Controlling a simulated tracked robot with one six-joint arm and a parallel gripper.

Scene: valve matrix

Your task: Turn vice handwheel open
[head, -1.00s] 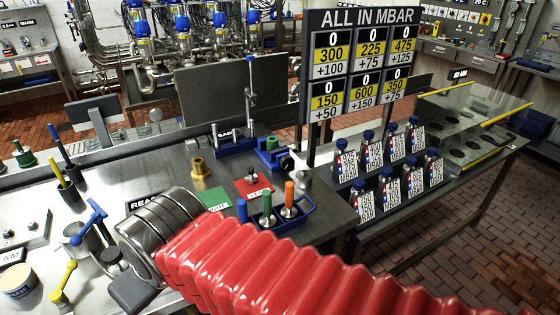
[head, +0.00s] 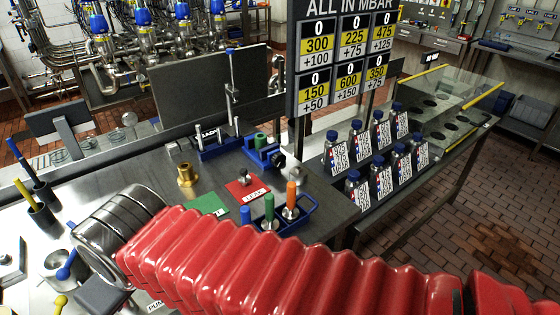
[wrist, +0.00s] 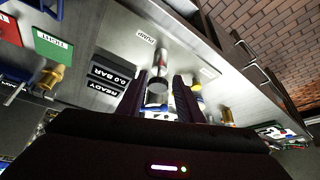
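The blue vice (head: 262,152) stands on the steel bench in the head view, with a green piece in its jaws. A silver handwheel (head: 294,171) appears at its right front end; its details are small, and I cannot tell how far the jaws are apart. In the head view my red-sleeved arm crosses the foreground, and my gripper is not clear at its lower left end. In the wrist view my gripper (wrist: 162,76) is open, its dark fingers apart. A metal cylinder with a red band (wrist: 160,66) shows between or beyond them; contact is unclear. The handwheel is not identifiable there.
A green plate (head: 208,204), a red plate (head: 247,189), a brass fitting (head: 187,175) and a blue rack (head: 306,213) with coloured-handled tools surround the vice's near side. A tall stand (head: 233,90) rises behind it. Labelled bottles (head: 361,145) and the pressure sign (head: 345,55) are to the right.

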